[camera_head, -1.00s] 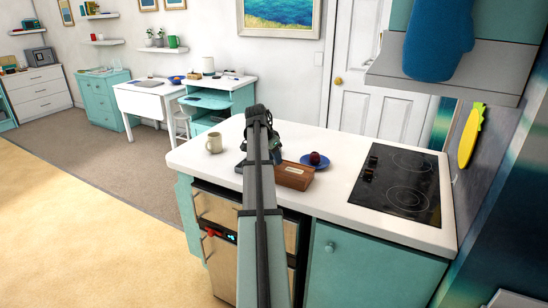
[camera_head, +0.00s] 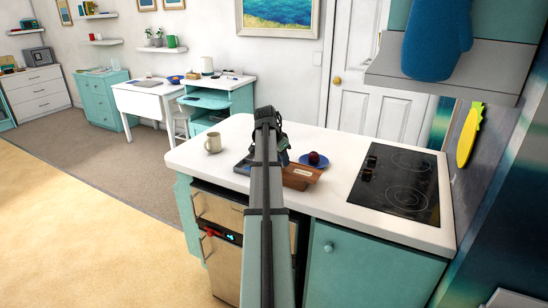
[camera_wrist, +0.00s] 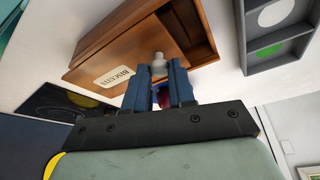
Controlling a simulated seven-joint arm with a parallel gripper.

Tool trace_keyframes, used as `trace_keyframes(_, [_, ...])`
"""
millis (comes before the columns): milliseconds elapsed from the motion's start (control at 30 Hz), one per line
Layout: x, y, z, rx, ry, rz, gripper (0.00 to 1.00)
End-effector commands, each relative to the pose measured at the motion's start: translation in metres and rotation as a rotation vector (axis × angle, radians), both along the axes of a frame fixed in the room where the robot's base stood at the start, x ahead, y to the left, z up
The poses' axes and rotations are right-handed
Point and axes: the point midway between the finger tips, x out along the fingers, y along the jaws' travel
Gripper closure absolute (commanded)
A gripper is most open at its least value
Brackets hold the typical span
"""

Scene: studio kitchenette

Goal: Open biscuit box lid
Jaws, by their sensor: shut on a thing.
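The biscuit box (camera_head: 294,183) is a brown wooden box on the white counter, partly behind my arm in the head view. In the wrist view, the box (camera_wrist: 118,40) has a white label reading BISCUITS (camera_wrist: 112,77). A pale knob (camera_wrist: 158,60) is on its lid (camera_wrist: 125,52). A dark gap (camera_wrist: 183,30) shows beside the lid, so the box looks partly open. My gripper (camera_wrist: 158,72) has its two blue fingers shut on the knob. In the head view my arm hides the gripper's fingertips.
A blue plate (camera_head: 328,160) with a dark red fruit (camera_head: 314,158) is close behind the box. A grey compartment tray (camera_wrist: 250,68) lies on the box's other side. A beige mug (camera_head: 213,144) stands left and the black cooktop (camera_head: 398,185) right.

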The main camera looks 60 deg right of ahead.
Motion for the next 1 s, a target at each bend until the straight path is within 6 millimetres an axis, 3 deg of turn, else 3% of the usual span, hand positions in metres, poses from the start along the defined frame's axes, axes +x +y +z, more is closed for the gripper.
trace_keyframes(33, [-0.017,0.002,0.000,-0.002,-0.001,-0.005,1.00])
trace_keyframes(200, [-0.057,0.002,0.000,-0.002,0.001,-0.003,1.00])
trace_keyframes(400, [-0.087,0.001,0.000,-0.001,0.001,-0.002,1.00])
trace_keyframes(833, [-0.094,0.000,0.000,-0.001,0.001,0.001,1.00])
trace_keyframes(867, [-0.094,0.000,0.000,-0.001,0.001,0.001,0.73])
trace_keyframes(1000, [-0.094,0.000,0.000,-0.001,0.001,0.001,0.60])
